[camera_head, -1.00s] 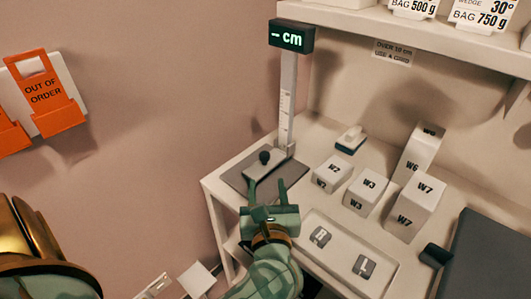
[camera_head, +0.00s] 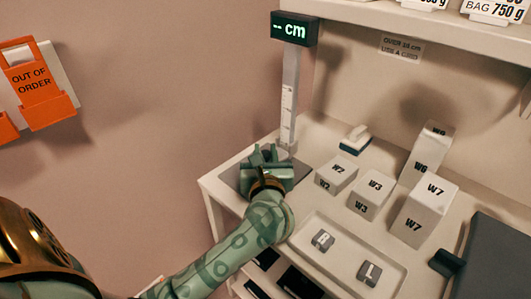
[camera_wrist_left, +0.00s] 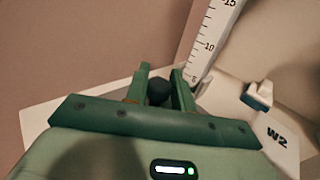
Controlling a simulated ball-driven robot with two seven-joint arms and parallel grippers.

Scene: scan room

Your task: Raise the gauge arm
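The height gauge stands at the back left corner of the white table, with a pale upright scale (camera_head: 289,100) and a dark display (camera_head: 294,28) reading "-- cm" in green. In the left wrist view the scale (camera_wrist_left: 211,40) rises just right of my fingers. My left gripper (camera_head: 265,155) is over the gauge's low arm. In the left wrist view the gauge arm's round black knob (camera_wrist_left: 158,92) sits between the open fingers of my left gripper (camera_wrist_left: 160,80). I cannot tell whether they touch it. My gripper hides most of the gauge arm in the head view. My right gripper is out of view.
White blocks W2 (camera_head: 337,174), W3 (camera_head: 371,194) and W7 (camera_head: 424,209) stand right of the gauge. A small blue-and-white item (camera_head: 355,138) lies behind them. A tray (camera_head: 341,270) holds two grey pieces. An overhead shelf (camera_head: 430,33) spans the back right.

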